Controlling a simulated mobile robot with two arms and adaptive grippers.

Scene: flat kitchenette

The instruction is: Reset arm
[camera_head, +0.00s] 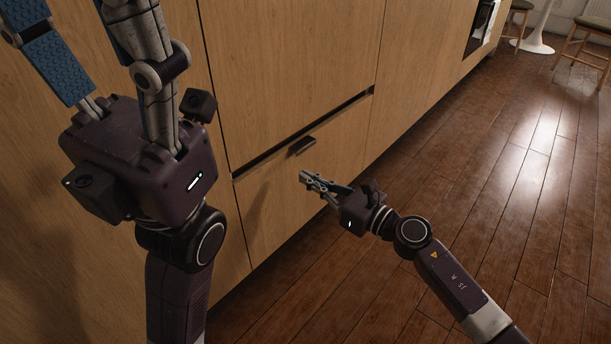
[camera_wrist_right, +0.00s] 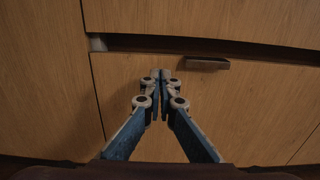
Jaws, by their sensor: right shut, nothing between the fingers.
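My right gripper (camera_head: 308,179) is in front of the wooden cabinet's lower front, a little below a small dark handle (camera_head: 302,146). In the right wrist view its fingertips (camera_wrist_right: 162,75) meet with nothing between them. That view shows the handle (camera_wrist_right: 207,64) just right of and above the fingertips, apart from them. My left gripper (camera_head: 85,45) is large and close at the left of the head view. Its two blue-padded fingers point up and are spread apart; their tips are cut off by the top edge.
Wooden cabinet fronts (camera_head: 290,60) run along the left and back. A dark horizontal gap (camera_head: 345,108) separates upper and lower panels. The plank floor (camera_head: 480,190) is clear at the right. A stool (camera_head: 585,45) and a white pedestal table (camera_head: 533,43) stand far off at top right.

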